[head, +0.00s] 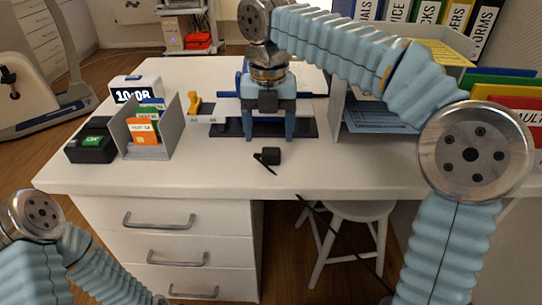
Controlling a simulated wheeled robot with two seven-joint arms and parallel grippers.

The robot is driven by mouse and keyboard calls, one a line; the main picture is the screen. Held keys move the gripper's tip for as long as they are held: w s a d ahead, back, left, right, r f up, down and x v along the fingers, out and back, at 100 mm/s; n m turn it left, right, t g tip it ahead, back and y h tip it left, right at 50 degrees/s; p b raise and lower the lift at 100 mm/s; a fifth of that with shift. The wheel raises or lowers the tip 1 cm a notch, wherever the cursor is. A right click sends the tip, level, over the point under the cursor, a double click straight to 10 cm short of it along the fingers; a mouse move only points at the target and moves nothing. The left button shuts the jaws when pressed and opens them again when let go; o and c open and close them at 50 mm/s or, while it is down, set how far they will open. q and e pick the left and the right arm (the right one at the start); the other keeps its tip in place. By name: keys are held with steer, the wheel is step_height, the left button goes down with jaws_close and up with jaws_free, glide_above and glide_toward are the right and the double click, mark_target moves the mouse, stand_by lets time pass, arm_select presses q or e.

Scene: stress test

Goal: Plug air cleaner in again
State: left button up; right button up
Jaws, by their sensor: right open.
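A small black block (268,156), which looks like a plug, lies on the white desk near its front edge. I cannot tell how high the fingertips are above the desk. A dark cord (341,238) hangs below the desk's front edge; whether it joins the block is unclear. I cannot make out an air cleaner or a socket. My left arm shows at lower left, its gripper out of view.
On the white desk (350,168) stand a clock (135,88), a grey card holder (166,137) and a black box (90,149). A dark mat (226,130) lies behind my right gripper. Paper trays and folders (505,92) fill the right. A white stool (358,211) stands below.

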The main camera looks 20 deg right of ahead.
mark_target(271, 149)
steer(key=f, duration=0.3)
steer(key=f+b, duration=0.1)
steer(key=shift+s+d+f, duration=0.1)
steer(key=shift+d+f, duration=0.15)
steer(key=shift+f, duration=0.15)
steer(key=c, duration=1.1)
